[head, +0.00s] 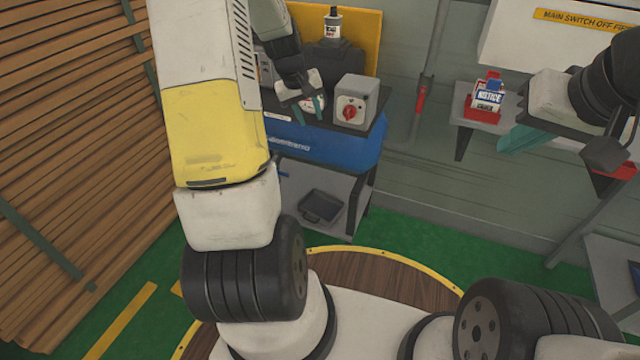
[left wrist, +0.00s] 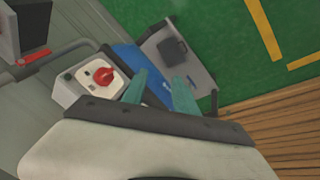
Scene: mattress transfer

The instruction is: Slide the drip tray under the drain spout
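The drip tray (head: 321,207), a dark shallow pan with a handle, sits on a grey lower shelf below the blue tank (head: 335,148). It also shows in the left wrist view (left wrist: 172,50). A small blue stub (head: 284,174) shows low at the tank's left; I cannot tell for sure whether it is the drain spout. My left gripper (head: 313,105) is above the tank, beside the grey switch box, well above the tray. Its teal fingers stand apart and empty in the left wrist view (left wrist: 159,90). My right gripper (head: 525,138) is far right, partly hidden.
The grey switch box (head: 355,101) with a red knob stands close to my left gripper. The grey lower shelf (head: 345,182) has bare room around the tray. A red holder with a notice box (head: 487,97) is on a wall shelf. Stacked timber (head: 60,130) fills the left.

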